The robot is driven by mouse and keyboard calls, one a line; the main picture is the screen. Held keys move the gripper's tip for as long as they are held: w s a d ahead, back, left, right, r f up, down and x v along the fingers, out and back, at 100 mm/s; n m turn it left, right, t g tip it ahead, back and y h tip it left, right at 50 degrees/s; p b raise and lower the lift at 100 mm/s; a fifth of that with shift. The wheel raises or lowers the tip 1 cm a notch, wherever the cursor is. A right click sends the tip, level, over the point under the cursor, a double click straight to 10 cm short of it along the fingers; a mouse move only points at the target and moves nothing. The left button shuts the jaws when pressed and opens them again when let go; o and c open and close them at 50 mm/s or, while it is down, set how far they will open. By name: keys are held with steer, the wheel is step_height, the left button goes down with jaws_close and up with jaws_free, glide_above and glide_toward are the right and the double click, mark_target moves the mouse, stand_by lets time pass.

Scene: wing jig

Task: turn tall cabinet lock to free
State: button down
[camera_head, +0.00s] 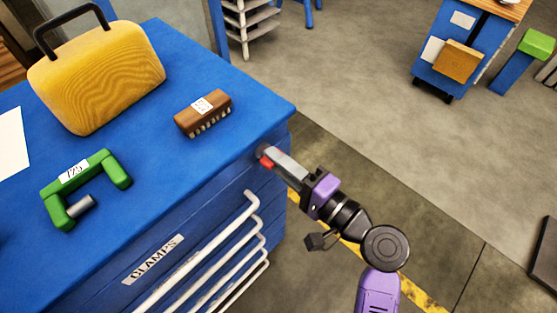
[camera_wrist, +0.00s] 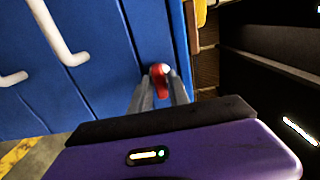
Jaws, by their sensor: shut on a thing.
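The blue cabinet (camera_head: 215,186) has a label reading CLAMPS and stands at the left in the head view; its blue front also shows in the wrist view (camera_wrist: 100,75). A small red lock knob (camera_head: 266,161) is near the top right corner of the cabinet's front. My gripper (camera_head: 271,158) reaches it from the right and is shut on it. In the wrist view the red knob (camera_wrist: 159,78) sits between my fingertips (camera_wrist: 160,85). The fingers partly cover it, and its turn angle is hard to tell.
White drawer handles (camera_head: 225,237) stick out below the lock. On the cabinet top are a yellow case (camera_head: 100,75), a brown brush (camera_head: 203,112) and a green clamp (camera_head: 88,185). Open floor lies to the right, with a blue cart (camera_head: 455,50) far back.

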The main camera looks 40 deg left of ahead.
steer(key=shift+f+b, duration=0.15)
steer(key=shift+b, duration=0.3)
steer(key=shift+n+b, duration=8.9)
steer(key=shift+b, duration=3)
steer(key=c, duration=1.4)
jaws_free()
steer(key=shift+d, duration=0.1)
